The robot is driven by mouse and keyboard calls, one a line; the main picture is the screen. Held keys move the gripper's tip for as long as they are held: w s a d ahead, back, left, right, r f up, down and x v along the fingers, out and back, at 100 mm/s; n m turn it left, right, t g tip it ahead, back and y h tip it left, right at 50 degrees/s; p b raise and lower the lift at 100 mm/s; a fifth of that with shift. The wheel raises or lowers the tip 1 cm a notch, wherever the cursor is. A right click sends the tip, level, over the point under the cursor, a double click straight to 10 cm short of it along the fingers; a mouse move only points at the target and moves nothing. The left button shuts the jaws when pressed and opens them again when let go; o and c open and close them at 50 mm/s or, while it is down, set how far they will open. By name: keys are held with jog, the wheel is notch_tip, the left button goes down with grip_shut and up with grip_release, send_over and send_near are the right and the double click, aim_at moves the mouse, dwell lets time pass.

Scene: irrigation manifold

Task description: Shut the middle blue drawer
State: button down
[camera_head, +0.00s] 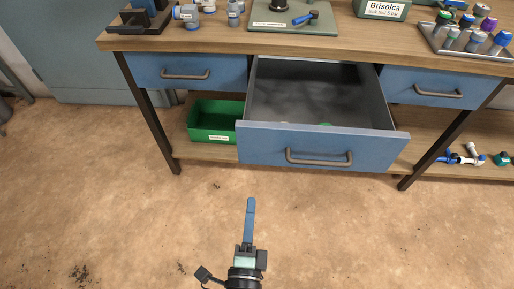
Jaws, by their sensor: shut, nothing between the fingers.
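The middle blue drawer (270,147) is pulled far out from under the wooden workbench. Its grey inside shows, with a small green thing (326,124) just behind the front panel. A dark bar handle (319,158) is on its front. My gripper (250,203) is shut and empty, seen from above as a blue finger shape. It is in front of the drawer and to the left of the handle in the picture, apart from the drawer front.
The left drawer (217,73) and right drawer (411,88) sit flush. A green bin (205,123) stands on the lower shelf, left of the open drawer. The bench top (220,44) holds fittings, a green mat and bottles. The floor in front is clear.

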jog(key=b, duration=0.1)
send_near(258, 150)
jog(key=w, duration=0.7)
jog(key=shift+r, duration=0.15)
